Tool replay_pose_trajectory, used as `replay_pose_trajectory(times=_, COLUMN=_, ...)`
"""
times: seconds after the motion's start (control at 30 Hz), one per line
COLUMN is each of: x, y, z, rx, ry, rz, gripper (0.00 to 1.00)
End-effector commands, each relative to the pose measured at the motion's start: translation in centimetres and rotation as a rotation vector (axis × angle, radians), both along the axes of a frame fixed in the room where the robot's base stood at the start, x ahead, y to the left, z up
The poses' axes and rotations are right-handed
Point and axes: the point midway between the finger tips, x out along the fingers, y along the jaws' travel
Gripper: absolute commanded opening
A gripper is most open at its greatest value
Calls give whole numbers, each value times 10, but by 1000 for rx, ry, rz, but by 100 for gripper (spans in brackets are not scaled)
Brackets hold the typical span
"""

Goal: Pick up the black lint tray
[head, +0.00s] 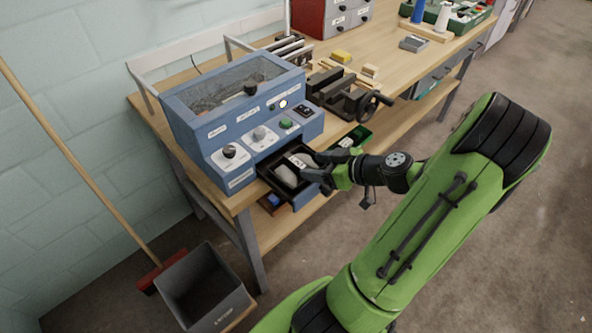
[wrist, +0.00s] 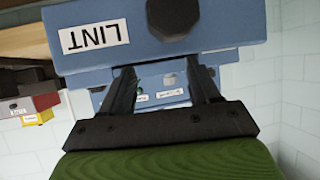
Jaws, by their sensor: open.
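The black lint tray (head: 268,178) shows in the head view in an open drawer at the lower front of the blue machine (head: 232,113). Pale grey lumps (head: 285,177) lie in it. My gripper (head: 318,172) is at the tray's right end, with its fingers over or beside that edge; contact cannot be told. In the wrist view my gripper (wrist: 163,88) is open, with nothing seen held between its two fingers. A blue drawer front (wrist: 235,22) with an upside-down LINT label and a dark knob (wrist: 174,16) is just beyond the fingertips. The tray itself is not seen there.
The machine stands on a wooden workbench (head: 385,70). A vise (head: 340,95) is right of it. A green bin (head: 358,136) lies behind my gripper. A grey waste bin (head: 205,290) and a broom (head: 85,165) stand at the lower left. The floor at right is clear.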

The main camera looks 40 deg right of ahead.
Motion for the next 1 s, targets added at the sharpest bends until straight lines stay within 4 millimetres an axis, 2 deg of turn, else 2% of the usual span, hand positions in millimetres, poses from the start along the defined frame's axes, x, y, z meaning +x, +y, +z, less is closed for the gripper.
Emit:
replay_pose_trajectory(times=0.3, x=45, y=10, z=-22, rx=0, ry=0, rz=2, gripper=61)
replay_pose_trajectory(times=0.57, x=49, y=10, z=-24, rx=0, ry=1, rz=-1, gripper=61)
replay_pose_trajectory(times=0.9, x=49, y=10, z=-23, rx=0, ry=1, rz=-1, gripper=9)
replay_pose_trajectory(times=0.97, x=49, y=10, z=-23, rx=0, ry=1, rz=-1, gripper=0)
replay_pose_trajectory(times=1.0, x=49, y=10, z=-23, rx=-1, ry=1, rz=-1, gripper=0)
